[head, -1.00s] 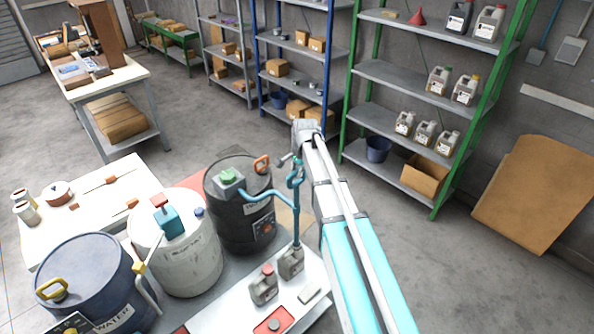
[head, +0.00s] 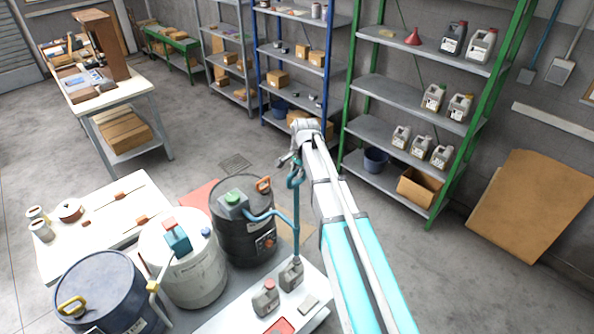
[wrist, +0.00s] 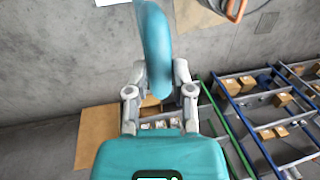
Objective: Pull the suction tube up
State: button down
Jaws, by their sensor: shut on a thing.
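The teal suction tube (head: 296,215) stands roughly upright to the right of the black drum (head: 243,240), with a hooked top. A teal hose (head: 265,214) runs from it to the grey-green pump head (head: 234,203) on the drum. The tube's lower end shows just behind a small grey bottle (head: 291,275); whether it is inside it I cannot tell. My gripper (head: 291,165) is shut on the upper part of the tube. In the wrist view the tube (wrist: 155,45) runs between the two fingers of my gripper (wrist: 159,74).
A white drum (head: 188,268) and a blue drum (head: 105,295) stand left of the black drum. Another grey bottle (head: 265,298) stands in front. Shelves with jugs and a bucket (head: 376,160) stand behind. Open floor (head: 430,290) lies to the right.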

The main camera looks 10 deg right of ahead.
aim_at(297, 214)
jog(key=shift+w+r, duration=0.2)
jog(key=shift+r, duration=0.15)
jog(key=shift+c, duration=2.4)
grip_release()
jog(key=shift+s, duration=0.15)
jog(key=shift+f, duration=0.15)
notch_tip(297, 214, down, 24)
jog(key=b, duration=2.4)
notch_tip(297, 214, up, 14)
jog(key=s+d+p, duration=0.2)
jog(key=p, duration=1.2)
jog(key=s+f+n+b, duration=0.3)
jog(key=s+f, duration=0.1)
jog(key=s, duration=0.2)
jog(key=s+f+n+g+b, duration=0.1)
jog(key=s+f+n+b, duration=0.2)
jog(key=s, duration=0.4)
jog(key=s+f+n+h+b, duration=0.1)
jog(key=s+f+n+b, duration=0.2)
jog(key=s, duration=0.4)
jog(key=shift+s+d+f+n+g+b, duration=0.35)
jog(key=shift+f+b, duration=0.5)
jog(key=shift+b, duration=0.35)
